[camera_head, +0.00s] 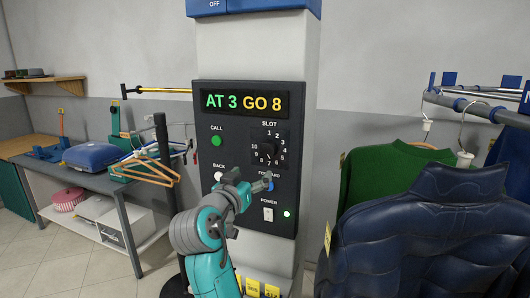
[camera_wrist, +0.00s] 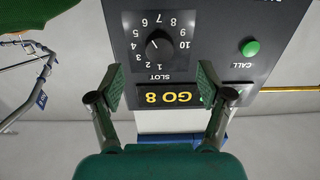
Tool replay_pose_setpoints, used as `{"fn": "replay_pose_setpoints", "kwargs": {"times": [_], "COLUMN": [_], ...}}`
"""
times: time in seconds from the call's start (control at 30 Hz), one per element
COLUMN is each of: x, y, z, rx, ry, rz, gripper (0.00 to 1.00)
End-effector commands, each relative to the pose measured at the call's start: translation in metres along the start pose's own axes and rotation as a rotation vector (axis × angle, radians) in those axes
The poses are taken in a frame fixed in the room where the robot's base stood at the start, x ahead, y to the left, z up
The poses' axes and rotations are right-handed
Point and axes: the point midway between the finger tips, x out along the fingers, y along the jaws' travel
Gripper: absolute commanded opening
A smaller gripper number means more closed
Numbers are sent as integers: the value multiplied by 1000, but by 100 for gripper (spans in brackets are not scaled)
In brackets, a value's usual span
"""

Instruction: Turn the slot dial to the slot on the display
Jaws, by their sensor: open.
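The slot dial (camera_head: 267,151) is a round black knob on the dark control panel (camera_head: 209,165), ringed by numbers 1 to 10. It also shows upside down in the wrist view (camera_wrist: 159,46), where I cannot surely read its pointer. The display (camera_head: 241,103) above it reads "AT 3" in green and "GO 8" in yellow. The display is partly hidden in the wrist view (camera_wrist: 172,96). My gripper (camera_wrist: 160,85) is open and empty; its fingers are apart, with the dial showing beyond and between them. In the head view my gripper (camera_head: 264,184) is just below the dial.
A green CALL button (camera_head: 217,141) and a white BACK button (camera_head: 219,176) are left of the dial. The forward button is largely hidden by my gripper. A POWER switch (camera_head: 268,214) and green light (camera_head: 287,214) are below. A blue padded jacket (camera_head: 430,235) hangs close on the right.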

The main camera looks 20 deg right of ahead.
Motion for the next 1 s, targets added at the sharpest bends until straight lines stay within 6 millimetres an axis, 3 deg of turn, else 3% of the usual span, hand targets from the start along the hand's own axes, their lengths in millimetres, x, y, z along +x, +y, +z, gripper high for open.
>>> {"fn": "replay_pose_setpoints", "kwargs": {"times": [0.1, 0.27, 0.7, 1.0], "x": [-1, 5, 75, 104], "y": [0, 0, 3, 3], "z": [-19, -24, -24, -24], "rx": [23, 31, 30, 30], "ry": [0, 0, -1, 0], "rz": [21, 30, 30, 28], "gripper": [78, 78, 78, 78]}}
